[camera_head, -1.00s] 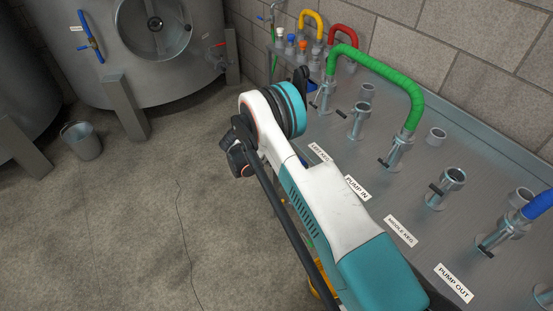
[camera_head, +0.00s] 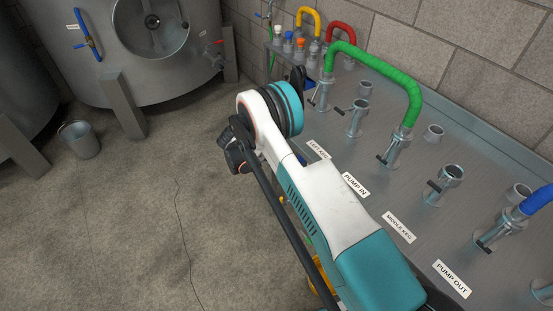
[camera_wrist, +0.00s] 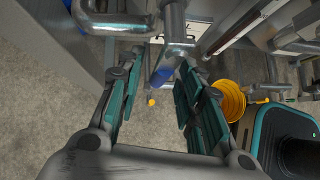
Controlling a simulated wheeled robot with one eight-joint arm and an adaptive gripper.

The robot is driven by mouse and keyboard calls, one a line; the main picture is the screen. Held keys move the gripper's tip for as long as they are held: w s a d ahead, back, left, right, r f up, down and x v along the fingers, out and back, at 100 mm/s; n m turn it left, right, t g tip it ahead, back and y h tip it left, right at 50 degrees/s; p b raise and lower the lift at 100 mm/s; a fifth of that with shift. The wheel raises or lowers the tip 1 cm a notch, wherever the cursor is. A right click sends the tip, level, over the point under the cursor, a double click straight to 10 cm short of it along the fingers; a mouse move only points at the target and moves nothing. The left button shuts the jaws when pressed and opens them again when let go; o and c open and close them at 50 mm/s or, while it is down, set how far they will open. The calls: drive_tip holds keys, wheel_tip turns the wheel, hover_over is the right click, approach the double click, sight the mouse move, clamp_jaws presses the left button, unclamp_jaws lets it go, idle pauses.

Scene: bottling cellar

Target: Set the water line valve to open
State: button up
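In the wrist view my gripper (camera_wrist: 160,62) is open, its two teal-padded fingers spread apart. A blue part (camera_wrist: 162,76), possibly a valve handle, shows between the fingers below a grey metal pipe (camera_wrist: 176,25). I cannot tell whether it is the water line valve or how it is set. No contact with the fingers is clear. A white label (camera_wrist: 200,22) behind the pipe is mostly cut off. In the head view my arm hides the gripper, and no valve marked for water can be read.
A steel bench (camera_head: 330,140) carries several pipe stubs with black levers, a green hose (camera_head: 385,68) and a blue hose (camera_head: 538,200). A tank (camera_head: 165,75) with a blue lever (camera_head: 88,37) and a bucket (camera_head: 78,139) stand left. Floor between is clear.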

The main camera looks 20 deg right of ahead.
drive_tip(key=w+v, duration=0.1)
drive_tip(key=v, duration=1.1)
drive_tip(key=shift+s, duration=0.45)
